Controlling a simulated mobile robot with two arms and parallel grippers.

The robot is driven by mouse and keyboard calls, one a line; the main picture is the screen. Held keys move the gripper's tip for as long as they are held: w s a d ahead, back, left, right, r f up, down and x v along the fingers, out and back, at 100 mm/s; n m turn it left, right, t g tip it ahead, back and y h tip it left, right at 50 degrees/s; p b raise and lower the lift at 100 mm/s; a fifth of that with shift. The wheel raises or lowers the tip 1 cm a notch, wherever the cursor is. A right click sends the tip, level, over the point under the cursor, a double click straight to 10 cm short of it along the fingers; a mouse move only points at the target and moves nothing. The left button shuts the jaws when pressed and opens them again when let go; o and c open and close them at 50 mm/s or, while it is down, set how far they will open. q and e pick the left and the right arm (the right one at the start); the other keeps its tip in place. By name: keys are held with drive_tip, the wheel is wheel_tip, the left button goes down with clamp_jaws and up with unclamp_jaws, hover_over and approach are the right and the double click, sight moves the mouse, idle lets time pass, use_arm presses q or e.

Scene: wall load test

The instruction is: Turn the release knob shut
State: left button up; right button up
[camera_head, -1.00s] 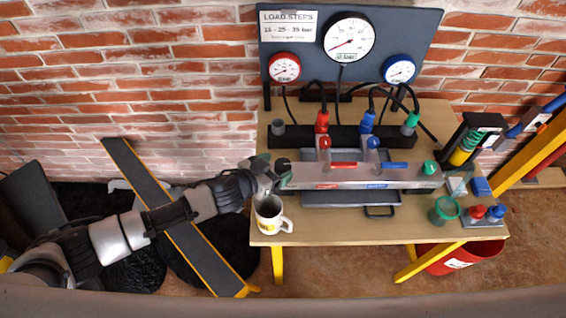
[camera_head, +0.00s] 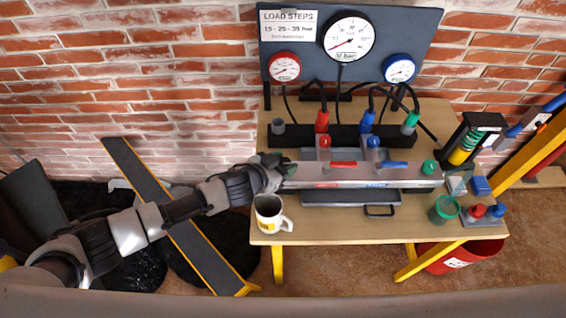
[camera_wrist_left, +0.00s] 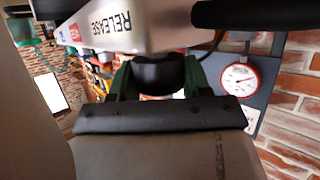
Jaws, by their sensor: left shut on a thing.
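The release knob (camera_wrist_left: 158,72) is black and round and sits below the "RELEASE" label on the grey metal block (camera_wrist_left: 150,28) in the left wrist view. My left gripper (camera_wrist_left: 158,82) has its green fingers on either side of the knob and is shut on it. In the head view my left gripper (camera_head: 284,167) is at the left end of the long grey block (camera_head: 340,177), and the knob is hidden behind it. The block carries a red lever (camera_head: 344,164) and a blue lever (camera_head: 393,165). My right gripper is not in view.
A white mug (camera_head: 268,215) stands just below my left gripper near the table's front left corner. A gauge board (camera_head: 350,60) stands at the back, with hoses below. A green cup (camera_head: 444,209) is at the right. The bare table front (camera_head: 345,228) is free.

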use_arm(q)
drive_tip(key=shift+r, duration=0.1)
drive_tip(key=shift+m+g+h+p, duration=0.45)
drive_tip(key=shift+m+g, duration=0.15)
drive_tip(key=shift+m, duration=0.1)
drive_tip(key=shift+w+m+g+h, duration=0.15)
drive_tip(key=shift+m+g+h, duration=0.3)
drive_tip(key=shift+m+g, duration=0.25)
drive_tip(key=shift+m+g+h, duration=0.5)
drive_tip(key=shift+m+g, duration=0.4)
drive_tip(key=shift+g, duration=0.1)
drive_tip(key=shift+f+m+g+h+b, duration=0.3)
drive_tip(key=shift+m+g+b, duration=0.35)
drive_tip(key=shift+m+g, duration=0.3)
drive_tip(key=m+g+y+b, duration=0.1)
drive_tip(key=m+g+b, duration=0.4)
drive_tip(key=b, duration=0.4)
drive_tip(key=m+g+y+b, duration=0.1)
drive_tip(key=m+g+b, duration=0.4)
drive_tip(key=b, duration=0.4)
drive_tip(key=shift+f+m+g+y, duration=0.1)
drive_tip(key=shift+m+g+y, duration=0.25)
drive_tip(key=shift+g, duration=0.5)
drive_tip(key=shift+r+m+g+y+b, duration=0.3)
drive_tip(key=shift+m+g+y+b, duration=0.25)
drive_tip(key=shift+b, duration=0.3)
